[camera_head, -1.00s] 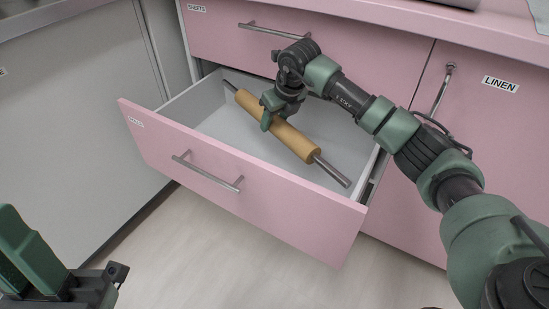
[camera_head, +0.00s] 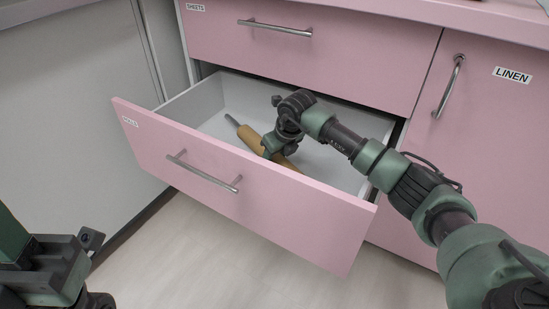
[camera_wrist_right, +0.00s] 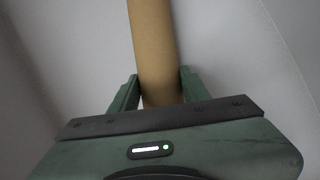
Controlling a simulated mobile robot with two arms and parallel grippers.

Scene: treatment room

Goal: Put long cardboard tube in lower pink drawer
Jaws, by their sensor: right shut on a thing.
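The cardboard tube (camera_head: 251,138) is a brown roll with a grey rod sticking out of its far end. It lies slantwise inside the open lower pink drawer (camera_head: 240,197), low between its walls. Its near end is hidden behind the drawer front. My right gripper (camera_head: 272,148) reaches down into the drawer and is shut on the tube. In the right wrist view the tube (camera_wrist_right: 154,40) runs between the two green fingers (camera_wrist_right: 158,88). I cannot tell if the tube touches the drawer floor. My left gripper (camera_head: 28,250) is partly in view at the lower left, away from the drawer.
The upper drawer (camera_head: 300,55), labelled SHEETS, is closed above. A closed pink door (camera_head: 480,130), labelled LINEN, is at the right. A grey cabinet (camera_head: 70,110) stands at the left. The floor (camera_head: 220,260) before the drawer is clear.

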